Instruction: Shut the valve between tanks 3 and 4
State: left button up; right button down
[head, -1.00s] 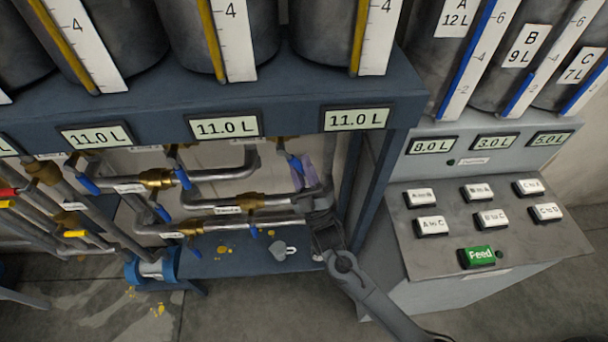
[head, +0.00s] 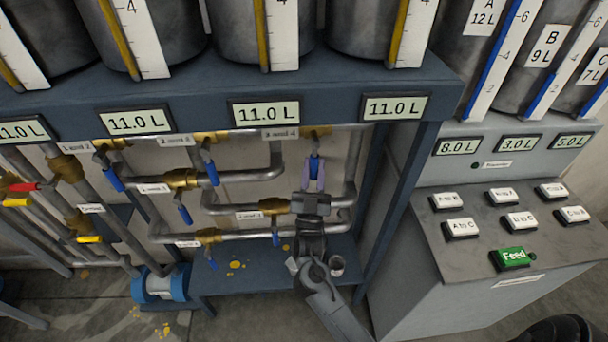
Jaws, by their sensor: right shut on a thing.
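The valve labelled "3 and 4" (head: 281,134) has a brass body (head: 316,131) on the upper pipe below the tank shelf, in the head view. Its blue lever (head: 314,163) hangs straight down from it. The fingers hide the lever's lower end.
Similar blue-levered valves (head: 210,172) stand to the left, with pipes crossing below. Displays (head: 266,112) above read 11.0 L. A control panel with a green Feed button (head: 513,258) stands at right.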

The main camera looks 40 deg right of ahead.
dwell(0.3)
jog(key=c, duration=1)
grip_release()
jog(key=shift+w, duration=0.1)
pick_arm(q)
jog(key=shift+f, duration=0.1)
pick_arm(e)
jog(key=shift+f, duration=0.1)
